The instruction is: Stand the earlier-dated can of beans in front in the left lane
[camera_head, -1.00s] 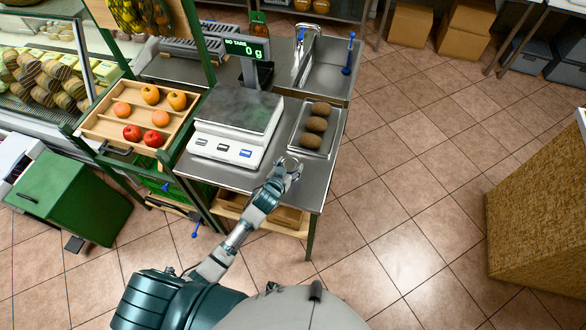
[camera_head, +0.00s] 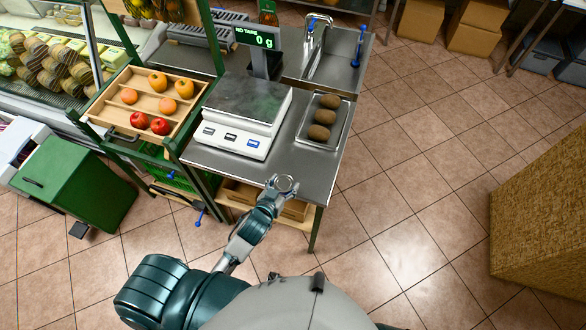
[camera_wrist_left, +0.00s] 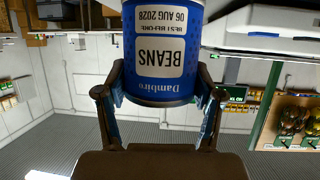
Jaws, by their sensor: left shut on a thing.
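My left gripper (camera_head: 279,186) is in front of the near edge of the steel counter, with a round metal can top showing at its fingers. In the left wrist view the left gripper (camera_wrist_left: 160,100) is shut on a blue can of beans (camera_wrist_left: 162,85). Its label appears upside down in that view and reads "BEANS", "Dambiro" and "BEST BEFORE 06 AUG 2028". The can's far end is cut off by the picture edge. I see no second can and no lane. My right gripper is out of view.
The steel counter (camera_head: 312,175) carries a white scale (camera_head: 240,120) reading 0 g and a tray of brown items (camera_head: 322,118). A wooden fruit tray (camera_head: 130,80) stands left. A cork-like block (camera_head: 540,210) stands right; tiled floor between is free.

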